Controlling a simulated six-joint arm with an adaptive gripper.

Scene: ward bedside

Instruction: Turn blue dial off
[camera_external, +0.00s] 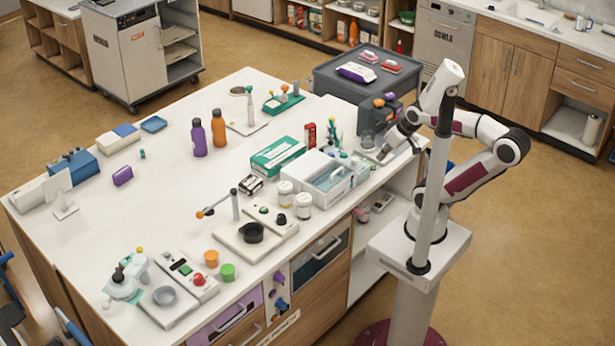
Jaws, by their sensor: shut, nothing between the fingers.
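A small blue dial (281,304) sits on the pale front panel of the counter, at the lower middle of the view. A purple dial (279,278) is just above it on the same panel. The dials are too small for me to tell which way they point. My gripper (383,155) is shut and empty, low over the right end of the counter beside a dark coffee machine. It is well up and to the right of the blue dial, and apart from it.
A white box-like device (325,180), a green carton (277,156) and white-lidded jars (303,206) stand between my gripper and the dial panel.

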